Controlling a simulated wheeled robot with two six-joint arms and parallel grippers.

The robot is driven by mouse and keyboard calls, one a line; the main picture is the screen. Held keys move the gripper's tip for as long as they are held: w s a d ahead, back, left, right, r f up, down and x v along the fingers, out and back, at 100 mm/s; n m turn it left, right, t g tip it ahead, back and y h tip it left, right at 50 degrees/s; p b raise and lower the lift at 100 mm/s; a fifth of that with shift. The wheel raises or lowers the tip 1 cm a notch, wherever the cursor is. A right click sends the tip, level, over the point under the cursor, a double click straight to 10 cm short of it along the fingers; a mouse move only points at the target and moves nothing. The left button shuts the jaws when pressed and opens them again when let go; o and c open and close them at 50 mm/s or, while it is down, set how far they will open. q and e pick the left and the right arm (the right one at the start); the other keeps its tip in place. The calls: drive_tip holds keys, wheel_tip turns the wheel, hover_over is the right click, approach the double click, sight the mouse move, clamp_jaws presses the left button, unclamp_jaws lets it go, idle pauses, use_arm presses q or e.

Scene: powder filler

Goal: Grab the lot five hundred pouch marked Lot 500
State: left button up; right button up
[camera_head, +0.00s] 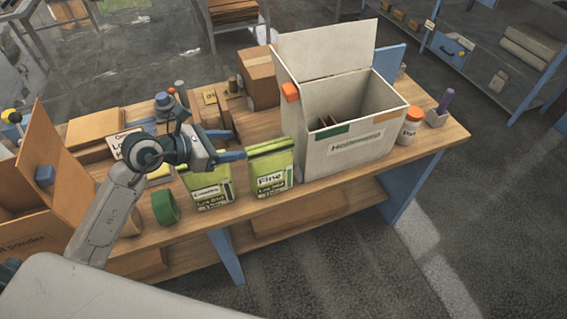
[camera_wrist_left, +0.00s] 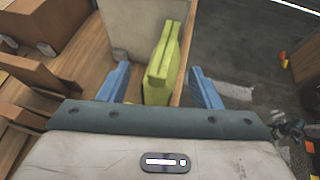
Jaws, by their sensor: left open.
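Two green pouches stand upright near the table's front edge. The left pouch (camera_head: 210,184) and the right pouch, marked Fine (camera_head: 271,167), both carry a white label with a lot line too small to read surely. My left gripper (camera_head: 229,145) is open and empty, with blue fingers pointing right, above the left pouch and short of the Fine one. In the left wrist view, one green pouch (camera_wrist_left: 162,68) stands ahead, in line with the gap between the open fingers; it appears to be the Fine one. My right gripper is not in view.
A large white open box (camera_head: 340,153) stands just right of the Fine pouch. A brown carton (camera_head: 260,77) stands behind. A white jar (camera_head: 409,125) stands at the right end of the table (camera_head: 447,131).

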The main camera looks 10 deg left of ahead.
sight(264, 146)
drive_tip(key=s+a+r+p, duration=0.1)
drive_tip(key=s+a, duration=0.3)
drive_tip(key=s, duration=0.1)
use_arm(q)
drive_tip(key=p+x, duration=0.1)
drive_tip(key=x, duration=0.3)
drive_tip(key=shift+d+f, duration=0.1)
drive_tip(key=shift+d, duration=0.15)
drive_tip(key=p+x, duration=0.2)
drive_tip(key=x, duration=0.2)
drive_tip(key=shift+s+d+f+p, duration=0.1)
drive_tip(key=shift+s+d+p, duration=0.05)
drive_tip(key=shift+s+p, duration=0.15)
drive_tip(key=shift+w+d+f, duration=0.2)
drive_tip(key=shift+w+d, duration=0.05)
drive_tip(key=shift+w+f, duration=0.1)
drive_tip(key=shift+f, duration=0.1)
drive_tip(key=shift+c, duration=0.7)
drive_tip(key=c, duration=1.1)
clamp_jaws()
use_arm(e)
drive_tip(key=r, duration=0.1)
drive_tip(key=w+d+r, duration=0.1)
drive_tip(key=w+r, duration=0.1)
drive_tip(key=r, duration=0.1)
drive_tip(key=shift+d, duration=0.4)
